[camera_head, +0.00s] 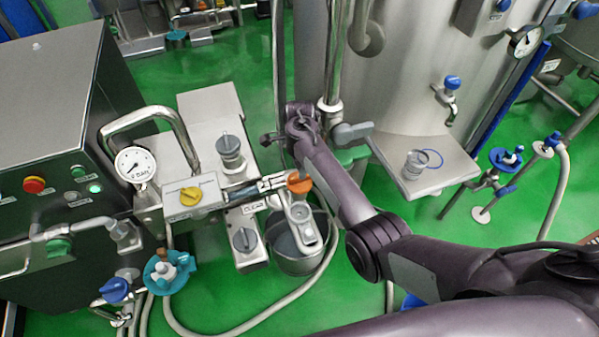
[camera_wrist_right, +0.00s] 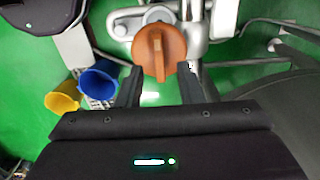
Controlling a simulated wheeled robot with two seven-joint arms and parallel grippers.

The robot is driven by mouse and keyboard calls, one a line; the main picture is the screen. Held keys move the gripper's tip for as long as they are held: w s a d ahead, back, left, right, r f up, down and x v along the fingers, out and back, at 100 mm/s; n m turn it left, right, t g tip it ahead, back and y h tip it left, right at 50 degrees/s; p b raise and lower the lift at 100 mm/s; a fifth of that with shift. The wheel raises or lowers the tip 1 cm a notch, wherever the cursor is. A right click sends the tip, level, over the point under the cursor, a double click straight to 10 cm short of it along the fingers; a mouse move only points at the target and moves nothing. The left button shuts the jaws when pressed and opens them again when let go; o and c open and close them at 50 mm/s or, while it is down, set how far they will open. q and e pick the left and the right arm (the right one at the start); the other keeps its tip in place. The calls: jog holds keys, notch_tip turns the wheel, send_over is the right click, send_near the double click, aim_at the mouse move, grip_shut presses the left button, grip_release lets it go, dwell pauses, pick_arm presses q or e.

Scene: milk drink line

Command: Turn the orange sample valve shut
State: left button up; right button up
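The orange sample valve handle (camera_head: 299,182) sits on a metal fitting in the middle of the head view, beside a grey pail (camera_head: 296,262). In the right wrist view the orange handle (camera_wrist_right: 158,50) is at top centre, with its raised ridge running roughly up and down. My right gripper (camera_wrist_right: 161,82) is open, with one dark finger on each side of the handle's lower part. Whether either finger touches it I cannot tell. My left gripper is not in view.
A yellow knob (camera_head: 190,196) and a grey knob (camera_head: 244,240) stand left of the valve. A pressure gauge (camera_head: 136,165) is farther left. A blue container (camera_wrist_right: 99,79) and a yellow one (camera_wrist_right: 62,101) show in the wrist view. A large steel tank (camera_head: 420,100) stands behind.

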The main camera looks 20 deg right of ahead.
jog(key=shift+r, duration=1.85)
